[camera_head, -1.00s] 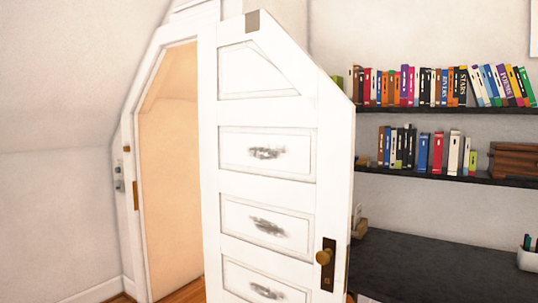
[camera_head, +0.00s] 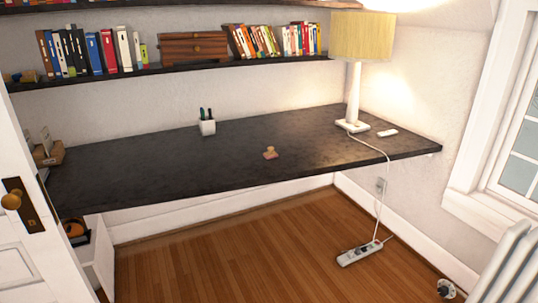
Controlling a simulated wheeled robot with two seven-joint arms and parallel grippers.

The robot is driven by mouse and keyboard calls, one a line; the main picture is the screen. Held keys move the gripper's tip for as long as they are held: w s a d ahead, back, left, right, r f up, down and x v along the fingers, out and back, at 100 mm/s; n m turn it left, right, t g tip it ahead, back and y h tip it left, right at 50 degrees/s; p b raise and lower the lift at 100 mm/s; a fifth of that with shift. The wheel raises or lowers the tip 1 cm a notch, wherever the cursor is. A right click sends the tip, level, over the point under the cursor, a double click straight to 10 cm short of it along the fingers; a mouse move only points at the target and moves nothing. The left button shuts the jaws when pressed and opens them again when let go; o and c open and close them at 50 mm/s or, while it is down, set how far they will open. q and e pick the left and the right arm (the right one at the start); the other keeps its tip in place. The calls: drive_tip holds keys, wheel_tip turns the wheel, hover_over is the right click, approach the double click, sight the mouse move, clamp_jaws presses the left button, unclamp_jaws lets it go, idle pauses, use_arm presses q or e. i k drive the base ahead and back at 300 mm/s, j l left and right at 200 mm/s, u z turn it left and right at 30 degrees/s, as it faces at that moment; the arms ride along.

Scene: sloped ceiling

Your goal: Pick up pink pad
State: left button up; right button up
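A small pinkish pad (camera_head: 271,155) lies on the dark desk top (camera_head: 190,158), a little right of the middle and back from the front edge. A small tan piece sits on or against it; the two are too small to tell apart clearly. Neither of my grippers shows in the head view.
A white pen cup (camera_head: 207,127) stands behind left of the pad. A yellow-shaded lamp (camera_head: 360,38) stands at the desk's right. An open white door (camera_head: 18,225) is at the left. A power strip (camera_head: 359,253) lies on the floor; a radiator (camera_head: 512,268) is at lower right.

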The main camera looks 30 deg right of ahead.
sight(271, 154)
drive_tip(key=i+l, duration=0.15)
drive_tip(key=l, duration=0.15)
drive_tip(key=i+l+u, duration=0.15)
drive_tip(key=i+l, duration=0.2)
drive_tip(key=l, duration=0.3)
drive_tip(key=i+l+u, duration=0.15)
drive_tip(key=l, duration=0.2)
drive_tip(key=i+l, duration=0.15)
drive_tip(key=l, duration=0.15)
drive_tip(key=i+l+u, duration=0.15)
drive_tip(key=l, duration=0.2)
